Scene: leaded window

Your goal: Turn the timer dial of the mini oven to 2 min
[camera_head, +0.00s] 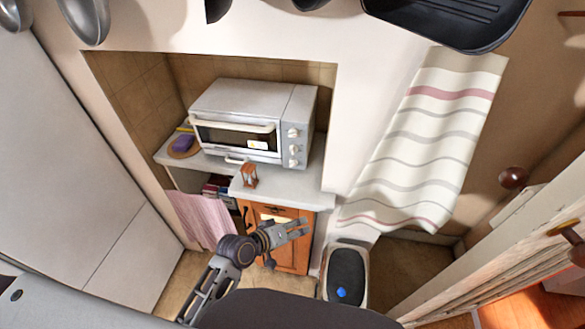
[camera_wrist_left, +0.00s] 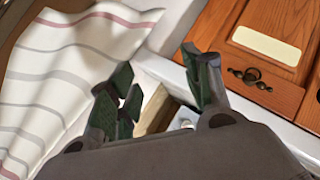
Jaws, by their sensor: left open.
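The white mini oven (camera_head: 236,92) stands on the counter in the alcove in the head view, its glass door shut. Three knobs, stacked vertically, are on its right front panel: top (camera_head: 293,133), middle (camera_head: 294,149) and bottom (camera_head: 293,163). Their markings are too small to read, so I cannot tell which is the timer dial or its setting. My left gripper (camera_head: 301,228) is open and empty, below the oven in front of the wooden cabinet, well apart from the knobs. Its spread fingers also show in the left wrist view (camera_wrist_left: 160,88). My right gripper is not in view.
A small wooden hourglass (camera_head: 249,175) stands on the counter (camera_head: 290,186) before the oven. A striped towel (camera_head: 425,140) hangs to the right. The wooden cabinet door (camera_head: 290,255) is below; a bin (camera_head: 347,275) stands beside it. A dark pan (camera_head: 450,20) hangs above.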

